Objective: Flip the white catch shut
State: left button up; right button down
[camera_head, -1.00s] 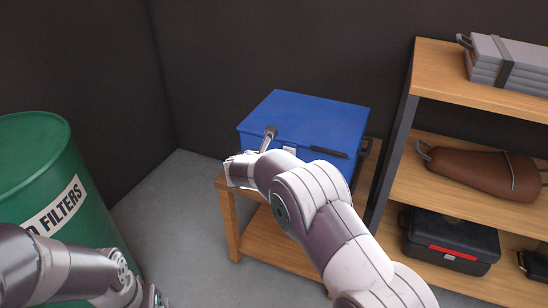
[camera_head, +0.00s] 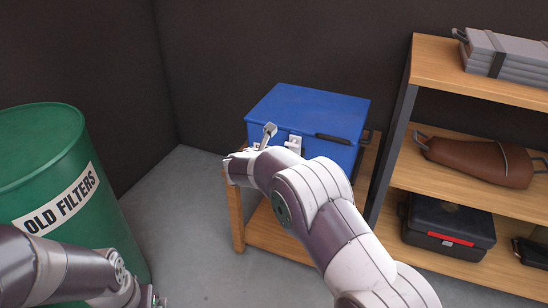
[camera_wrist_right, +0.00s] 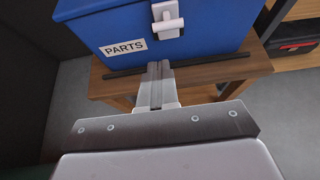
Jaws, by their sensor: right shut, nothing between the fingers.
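The blue box (camera_head: 310,108) has its lid down and stands on a wooden stand. Its white catch (camera_head: 294,143) is on the front, partly hidden behind my right arm in the head view. In the right wrist view the catch (camera_wrist_right: 167,18) is a white plate with a crosspiece, above and right of the PARTS label. My right gripper (camera_wrist_right: 158,68) is shut and empty, pointing at the box front just below the catch; contact cannot be told. My left gripper (camera_head: 155,298) is only partly in view at the bottom, well away from the box.
A shelf unit (camera_head: 395,120) stands close on the right, holding a brown bag (camera_head: 478,163) and a black case (camera_head: 448,232). A green drum (camera_head: 40,130) is at left. Floor shows between drum and stand.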

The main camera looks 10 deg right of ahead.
jog(key=p+v, duration=0.1)
jog(key=v, duration=0.6)
jog(key=shift+r+p, duration=0.35)
jog(key=shift+r, duration=0.1)
